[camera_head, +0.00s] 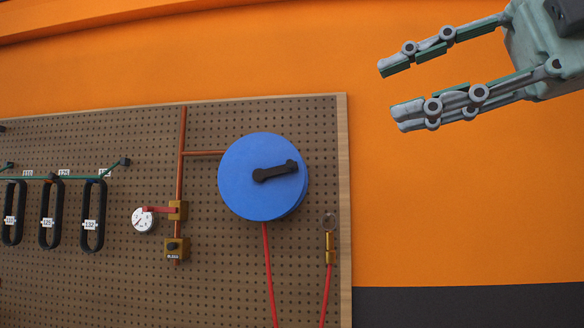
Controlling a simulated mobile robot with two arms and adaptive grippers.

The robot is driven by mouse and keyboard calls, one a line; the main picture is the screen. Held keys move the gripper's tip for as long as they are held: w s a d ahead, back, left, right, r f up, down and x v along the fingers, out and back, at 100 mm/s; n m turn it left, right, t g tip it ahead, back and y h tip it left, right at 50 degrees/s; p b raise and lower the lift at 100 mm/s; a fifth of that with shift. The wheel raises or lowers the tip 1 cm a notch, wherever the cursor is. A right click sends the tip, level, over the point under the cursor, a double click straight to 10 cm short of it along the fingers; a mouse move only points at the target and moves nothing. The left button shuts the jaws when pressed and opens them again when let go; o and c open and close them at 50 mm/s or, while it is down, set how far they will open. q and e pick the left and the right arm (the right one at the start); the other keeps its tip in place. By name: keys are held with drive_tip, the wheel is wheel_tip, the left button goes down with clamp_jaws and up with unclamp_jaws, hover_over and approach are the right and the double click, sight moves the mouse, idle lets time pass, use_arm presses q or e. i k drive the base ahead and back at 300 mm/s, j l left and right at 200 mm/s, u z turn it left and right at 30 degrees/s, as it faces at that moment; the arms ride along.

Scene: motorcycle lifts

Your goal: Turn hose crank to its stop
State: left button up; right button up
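The hose crank (275,171) is a short black handle on the front of a round blue hose reel (248,200). It points right and slightly upward from the reel's middle. The reel is mounted on a brown pegboard, and a red hose (268,270) hangs from its underside. My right gripper (386,92) comes in from the upper right with its fingers pointing left. Its fingers are apart with nothing between them. In the picture it is up and to the right of the crank, clear of it. My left gripper is not in view.
The pegboard (330,130) has a pale wooden right edge. Left of the reel are a copper pipe (183,140), a white gauge (144,220) and a brass valve (176,249). Several black loops hang farther left. A brass hose end (330,247) hangs at right. The orange wall right of the board is bare.

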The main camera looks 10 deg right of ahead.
sight(259, 175)
drive_tip(key=i, duration=1.3)
